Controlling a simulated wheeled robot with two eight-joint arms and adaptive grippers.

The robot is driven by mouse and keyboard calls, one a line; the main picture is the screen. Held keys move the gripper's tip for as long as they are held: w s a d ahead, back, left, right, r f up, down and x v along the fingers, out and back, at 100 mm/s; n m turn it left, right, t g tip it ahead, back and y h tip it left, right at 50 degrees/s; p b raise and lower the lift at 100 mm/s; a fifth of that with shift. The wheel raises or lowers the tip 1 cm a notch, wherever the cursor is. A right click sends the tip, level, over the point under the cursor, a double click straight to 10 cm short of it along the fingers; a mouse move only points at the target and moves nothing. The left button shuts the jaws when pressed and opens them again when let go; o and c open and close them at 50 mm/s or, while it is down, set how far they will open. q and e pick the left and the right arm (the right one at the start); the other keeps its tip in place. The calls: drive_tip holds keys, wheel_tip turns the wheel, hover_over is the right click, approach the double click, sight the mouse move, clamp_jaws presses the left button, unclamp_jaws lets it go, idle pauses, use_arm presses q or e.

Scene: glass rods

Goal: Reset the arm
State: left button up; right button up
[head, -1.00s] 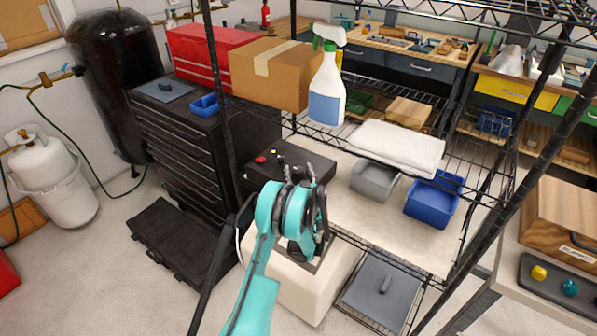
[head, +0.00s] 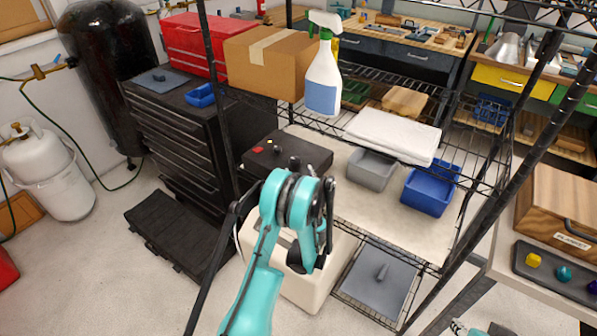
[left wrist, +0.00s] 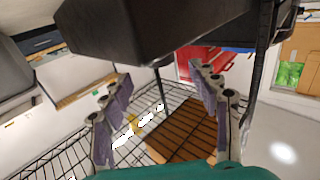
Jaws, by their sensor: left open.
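My left arm rises teal from the bottom middle of the head view, bent at a dark joint. My left gripper (left wrist: 163,108) shows in the left wrist view. Its two fingers, with purple-grey pads, stand wide apart with nothing between them. Beyond and between them are wire shelf bars and a brown slatted surface. In the head view the fingertips are hard to make out behind the arm's bend.
A black shelf post (head: 220,110) stands close left of my arm. A black case (head: 178,228) lies on the floor.

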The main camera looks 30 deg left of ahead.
idle(0.3)
use_arm(q)
drive_tip(key=shift+r, duration=0.25)
drive_tip(key=s+d+r+m+g+h, duration=0.2)
drive_tip(key=s+d+r+g+h, duration=0.3)
drive_tip(key=s+r, duration=0.55)
drive_tip(key=s+d+m+h, duration=0.3)
drive_tip(key=s+d, duration=0.6)
drive_tip(key=s, duration=0.2)
drive_tip(key=s+d+m+g+h, duration=0.1)
drive_tip(key=s+d+m+h, duration=0.2)
drive_tip(key=s+d, duration=0.5)
drive_tip(key=s, duration=0.4)
drive_tip(key=shift+d+r+g+h, duration=0.15)
drive_tip(key=shift+d+g+h, duration=0.15)
drive_tip(key=shift+d+h, duration=0.1)
